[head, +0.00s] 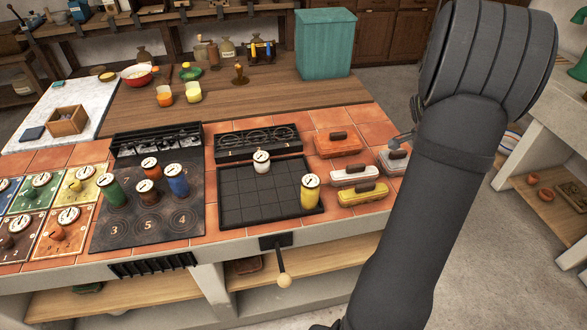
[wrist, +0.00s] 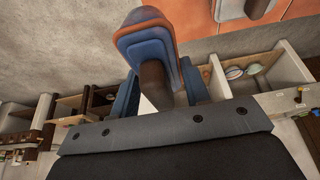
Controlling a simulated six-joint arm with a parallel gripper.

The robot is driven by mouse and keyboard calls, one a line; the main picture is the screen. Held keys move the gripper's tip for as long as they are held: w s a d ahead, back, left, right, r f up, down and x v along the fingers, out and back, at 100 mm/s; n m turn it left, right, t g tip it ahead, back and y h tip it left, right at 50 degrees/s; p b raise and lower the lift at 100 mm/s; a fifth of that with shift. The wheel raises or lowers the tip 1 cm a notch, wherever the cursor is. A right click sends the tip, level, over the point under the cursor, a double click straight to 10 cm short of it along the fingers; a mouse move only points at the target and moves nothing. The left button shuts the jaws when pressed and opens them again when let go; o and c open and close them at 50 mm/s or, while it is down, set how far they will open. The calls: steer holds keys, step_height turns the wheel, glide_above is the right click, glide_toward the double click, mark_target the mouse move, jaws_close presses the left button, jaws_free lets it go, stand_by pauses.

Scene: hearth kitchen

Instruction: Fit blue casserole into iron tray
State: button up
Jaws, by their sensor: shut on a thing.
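The blue casserole (wrist: 147,42), with orange-brown edges and a brown handle, is in the wrist view. My gripper (wrist: 156,88) is shut on its handle and holds it in the air, with floor and shelving beyond. In the head view my forearm hides the gripper and the blue casserole. The iron tray (head: 250,212) is a black gridded tray on the tiled counter, left of my arm. A white canister (head: 262,166) stands at its back and a yellow canister (head: 310,195) at its right front. Most of the tray's grid is bare.
Orange (head: 325,149), white (head: 345,179), yellow (head: 360,196) and pale grey (head: 391,165) casseroles sit right of the tray. A black rack (head: 235,154) stands behind it. The dark numbered hob (head: 130,232) with several canisters is to its left. A lever (head: 282,265) hangs in front.

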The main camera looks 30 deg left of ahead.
steer(key=s+a, duration=0.3)
steer(key=a, duration=2.5)
steer(key=s+a, duration=0.4)
steer(key=a, duration=0.3)
steer(key=s+a, duration=0.4)
steer(key=a, duration=0.3)
steer(key=s+a, duration=1)
steer(key=a, duration=0.1)
step_height(320, 180, down, 10)
steer(key=shift+s+f, duration=0.1)
steer(key=shift+s, duration=0.05)
steer(key=shift+f, duration=0.15)
steer(key=o, duration=1.1)
